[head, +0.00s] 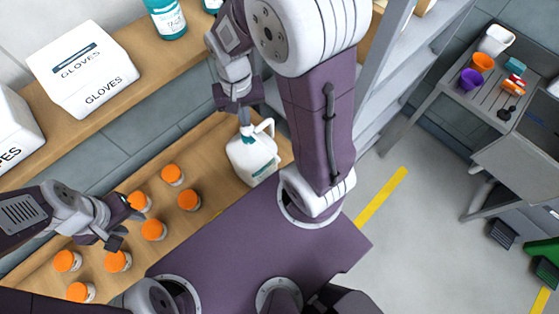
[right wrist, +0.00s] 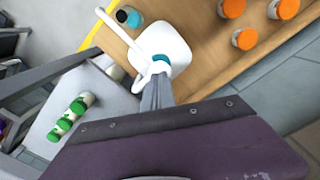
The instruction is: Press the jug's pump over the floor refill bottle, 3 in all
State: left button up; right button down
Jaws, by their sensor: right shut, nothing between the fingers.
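The white jug (head: 252,158) stands on the wooden bench, with a teal collar and a white handle or spout at its top. My right gripper (head: 243,112) is shut and empty, pointing down just above the jug's pump; I cannot tell whether it touches. In the right wrist view the gripper (right wrist: 157,92) covers part of the top of the jug (right wrist: 166,48). A small bottle with a dark opening and a teal patch (right wrist: 129,17) lies beyond the jug, below the long white spout; it may be the refill bottle. My left gripper (head: 122,222) is open and empty above the orange-lidded jars.
Several orange-lidded jars (head: 172,175) stand on the bench left of the jug. A sink counter (head: 475,85) is at right. Grey floor (head: 400,250) is clear beside a yellow line.

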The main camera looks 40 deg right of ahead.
jog(key=shift+f, duration=0.1)
jog(key=shift+f+b, duration=1.3)
jog(key=shift+f, duration=0.3)
jog(key=shift+s, duration=0.1)
notch_tip(320, 180, up, 4)
jog(key=p, duration=0.3)
jog(key=shift+f+p, duration=0.2)
jog(key=shift+p, duration=0.15)
jog(key=shift+f, duration=0.1)
jog(key=shift+f, duration=0.15)
